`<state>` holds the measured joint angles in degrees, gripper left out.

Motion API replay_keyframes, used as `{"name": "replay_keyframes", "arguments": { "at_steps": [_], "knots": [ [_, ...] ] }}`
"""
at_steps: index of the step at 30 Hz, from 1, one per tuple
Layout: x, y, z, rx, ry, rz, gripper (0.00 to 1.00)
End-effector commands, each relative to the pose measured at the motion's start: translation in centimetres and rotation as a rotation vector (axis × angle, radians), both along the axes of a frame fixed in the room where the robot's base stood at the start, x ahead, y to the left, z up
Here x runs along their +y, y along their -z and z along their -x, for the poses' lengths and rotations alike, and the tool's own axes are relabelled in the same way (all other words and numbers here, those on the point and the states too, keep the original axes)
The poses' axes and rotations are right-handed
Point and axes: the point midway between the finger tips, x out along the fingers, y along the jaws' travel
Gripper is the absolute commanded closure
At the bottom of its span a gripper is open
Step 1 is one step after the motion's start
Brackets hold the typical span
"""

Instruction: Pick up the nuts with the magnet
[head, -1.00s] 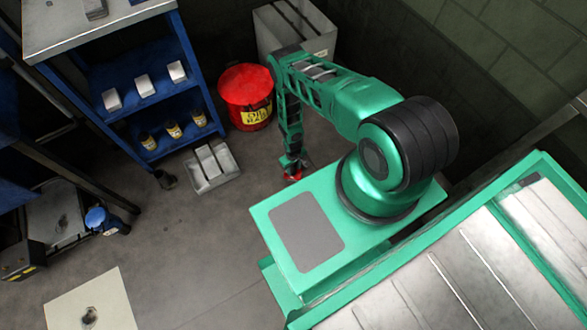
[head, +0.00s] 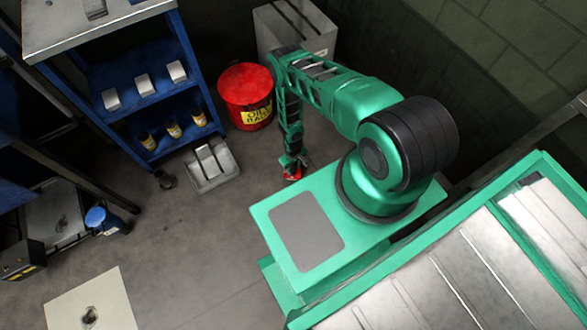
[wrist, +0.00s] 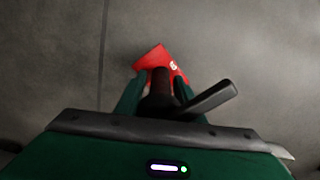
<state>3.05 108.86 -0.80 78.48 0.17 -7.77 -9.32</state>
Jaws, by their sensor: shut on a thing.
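My gripper (head: 292,159) hangs low over the floor at the end of my green arm, beside my base. It is shut on the magnet, a red piece (head: 292,174) at its tip in the head view. In the wrist view the gripper (wrist: 157,88) has its green fingers on either side of the magnet's dark grip, and the red body (wrist: 160,60) with a white mark sticks out ahead. A dark bar juts to the right of the grip. I cannot make out any nuts for certain. The magnet's lower face is hidden.
A red oily-rags bin (head: 246,97), a grey tray (head: 203,186) and a blue shelf (head: 178,60) stand beyond the gripper. A pale plate (head: 62,310) with a small grey thing lies at lower left. The middle floor is clear.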

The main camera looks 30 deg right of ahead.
Motion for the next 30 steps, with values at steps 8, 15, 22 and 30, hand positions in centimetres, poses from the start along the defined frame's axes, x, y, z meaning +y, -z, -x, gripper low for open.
{"name": "replay_keyframes", "arguments": {
  "at_steps": [8, 15, 22, 30],
  "knots": [
    [0.0, -1.4, -0.1, -0.001, 0.000, 0.000, 1.00],
    [0.0, -2.5, -0.1, -0.002, 0.000, 0.000, 1.00],
    [0.0, -3.6, -0.1, -0.001, 0.000, 0.000, 1.00],
    [0.0, -4.9, -0.1, 0.000, 0.000, 0.000, 1.00]
  ]
}}
